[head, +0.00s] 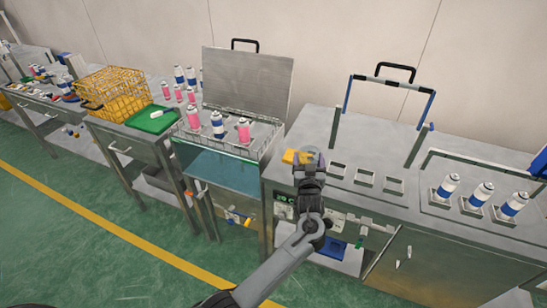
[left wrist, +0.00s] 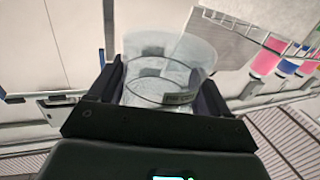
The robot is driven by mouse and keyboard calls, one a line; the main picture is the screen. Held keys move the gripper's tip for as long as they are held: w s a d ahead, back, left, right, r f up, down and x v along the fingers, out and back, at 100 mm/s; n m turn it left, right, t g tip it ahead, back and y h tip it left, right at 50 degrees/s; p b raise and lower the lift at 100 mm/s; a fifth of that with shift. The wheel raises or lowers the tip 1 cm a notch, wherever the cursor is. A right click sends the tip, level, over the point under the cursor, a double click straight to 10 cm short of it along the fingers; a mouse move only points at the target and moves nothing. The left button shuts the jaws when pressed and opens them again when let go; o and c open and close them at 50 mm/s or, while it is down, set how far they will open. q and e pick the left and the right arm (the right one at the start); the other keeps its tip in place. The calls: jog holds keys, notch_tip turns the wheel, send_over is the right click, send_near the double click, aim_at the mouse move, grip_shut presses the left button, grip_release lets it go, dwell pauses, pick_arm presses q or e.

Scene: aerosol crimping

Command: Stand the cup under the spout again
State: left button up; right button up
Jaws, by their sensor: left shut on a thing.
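My left gripper (head: 311,165) is over the front edge of the steel bench, right of the open water bath. It is shut on a clear cup (left wrist: 165,72), which shows between its two dark fingers in the left wrist view. In the head view the cup is mostly hidden by the gripper. A small tap with a yellow handle (head: 236,216), which looks like the spout, sits low on the front of the bath. No cup shows beneath it. My right gripper is not in view.
The water bath (head: 222,168) has its lid raised and pink and blue cans in a wire rack. A yellow block (head: 292,157) lies beside my gripper. A black-handled frame (head: 390,85) stands on the bench. A yellow wire basket (head: 112,92) is at left.

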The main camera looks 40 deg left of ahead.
aim_at(314, 149)
pick_arm(q)
jog(key=shift+w+a+r+b, duration=0.25)
jog(key=shift+w+r+b, duration=0.05)
jog(key=shift+w+b, duration=0.1)
jog(key=r+b, duration=0.1)
jog(key=w+d+r+b, duration=0.1)
jog(key=shift+w+d+b, duration=0.15)
jog(key=shift+w+b, duration=0.05)
jog(key=shift+b, duration=0.1)
jog(key=shift+w+r, duration=0.15)
jog(key=shift+r, duration=0.1)
jog(key=shift+a+r+b, duration=0.1)
jog(key=shift+a+b, duration=0.25)
jog(key=shift+b, duration=0.1)
jog(key=s+a+f, duration=0.1)
jog(key=a+f, duration=0.1)
jog(key=a, duration=0.1)
jog(key=a+f+b, duration=0.1)
jog(key=a+f, duration=0.1)
jog(key=a, duration=0.2)
jog(key=s+a+f+b, duration=0.1)
jog(key=a+f, duration=0.1)
jog(key=a, duration=0.2)
jog(key=shift+s+f, duration=0.15)
jog(key=shift+s, duration=0.15)
jog(key=shift+f+b, duration=0.8)
jog(key=shift+f, duration=1.2)
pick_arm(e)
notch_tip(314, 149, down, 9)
